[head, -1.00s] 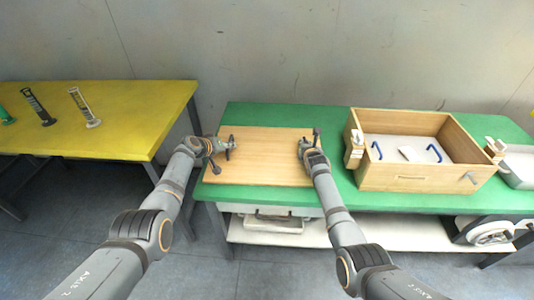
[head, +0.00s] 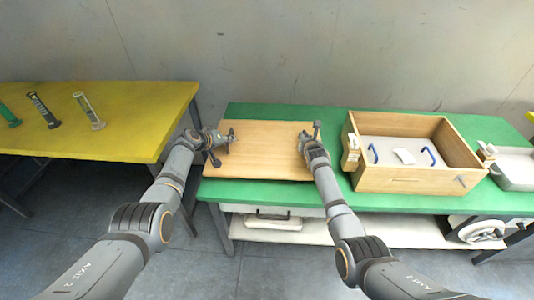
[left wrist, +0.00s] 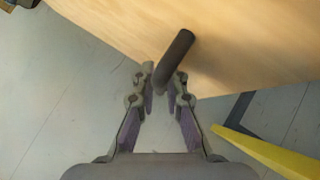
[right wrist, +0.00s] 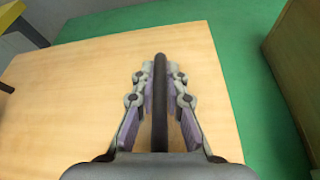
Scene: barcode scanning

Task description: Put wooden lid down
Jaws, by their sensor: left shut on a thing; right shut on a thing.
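The wooden lid (head: 265,155) is a flat light-brown board with a dark bar handle near each side. It is level over the left part of the green table, with a dark strip under its front edge; I cannot tell how high it is. My left gripper (head: 228,140) is shut on the left handle (left wrist: 176,58), whose end is between the fingertips. My right gripper (head: 312,137) is shut on the right handle (right wrist: 159,105), which runs between the fingers. The board also fills much of the right wrist view (right wrist: 75,95).
The green table (head: 325,110) bears an open wooden box (head: 415,185) right of the lid, with blue handles and a white item inside. A yellow table (head: 130,110) with several cylinders stands left, across a gap. A grey wall is behind.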

